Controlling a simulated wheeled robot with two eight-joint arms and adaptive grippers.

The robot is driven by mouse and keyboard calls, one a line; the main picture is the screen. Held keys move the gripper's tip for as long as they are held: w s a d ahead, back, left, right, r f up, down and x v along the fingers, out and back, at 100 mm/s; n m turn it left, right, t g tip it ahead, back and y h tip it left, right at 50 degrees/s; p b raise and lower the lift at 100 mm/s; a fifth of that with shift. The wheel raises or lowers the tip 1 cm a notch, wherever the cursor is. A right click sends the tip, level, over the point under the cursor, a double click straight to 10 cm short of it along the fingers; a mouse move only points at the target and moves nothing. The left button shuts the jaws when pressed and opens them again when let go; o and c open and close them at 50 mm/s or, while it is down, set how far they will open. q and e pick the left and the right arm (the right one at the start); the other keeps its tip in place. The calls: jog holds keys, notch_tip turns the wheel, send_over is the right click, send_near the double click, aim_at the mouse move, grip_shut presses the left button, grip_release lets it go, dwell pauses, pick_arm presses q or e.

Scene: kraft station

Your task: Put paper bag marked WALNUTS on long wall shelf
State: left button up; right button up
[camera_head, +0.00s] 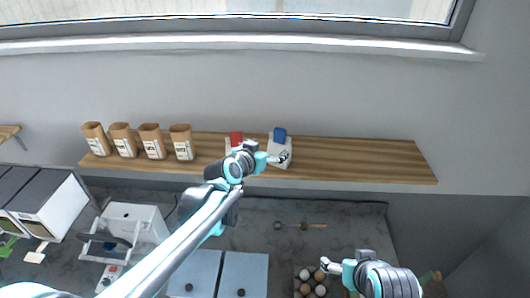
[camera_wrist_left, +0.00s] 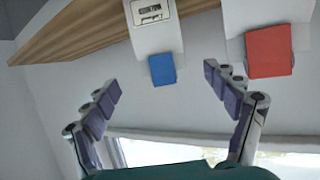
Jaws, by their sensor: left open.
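Several brown paper bags with white labels stand upright in a row on the left part of the long wall shelf (camera_head: 350,160). They include a leftmost bag (camera_head: 96,138) and a rightmost bag (camera_head: 182,142). The label print is too small to read, so I cannot tell which is marked WALNUTS. My left gripper (camera_head: 284,157) is open and empty, in front of a white container with a blue top (camera_head: 280,146). In the left wrist view its fingers (camera_wrist_left: 161,82) are spread, with the blue top (camera_wrist_left: 162,69) beyond them. My right gripper (camera_head: 327,266) is low at the right, its jaws unclear.
A white container with a red top (camera_head: 236,138) stands on the shelf, partly behind my left arm; the red top (camera_wrist_left: 270,51) shows in the wrist view. The shelf's right part is bare. Below are a crate of round-topped items (camera_head: 308,284) and white equipment (camera_head: 130,225).

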pick_arm(q)
jog(key=s+a+f+n+g+y, duration=0.1)
jog(key=s+a+f, duration=0.3)
jog(key=s, duration=0.5)
jog(key=s+a+f+n+g+y, duration=0.2)
jog(key=s+a+f, duration=0.2)
jog(key=s, duration=0.6)
jog(key=s+a+f+n+g+y, duration=0.1)
jog(key=s+a+f+g+y, duration=0.1)
jog(key=s+a, duration=0.4)
jog(key=s+f, duration=0.1)
jog(key=s, duration=0.3)
jog(key=shift+s+f+g, duration=0.2)
jog(key=shift+f+g, duration=0.1)
jog(key=shift+f, duration=0.1)
pick_arm(e)
jog(key=shift+w+f, duration=0.1)
jog(key=shift+f, duration=0.1)
pick_arm(q)
notch_tip(320, 180, down, 37)
jog(key=b, duration=3.7)
jog(key=shift+f+b, duration=0.2)
jog(key=shift+b, duration=0.1)
pick_arm(e)
notch_tip(320, 180, down, 37)
jog(key=shift+f, duration=0.2)
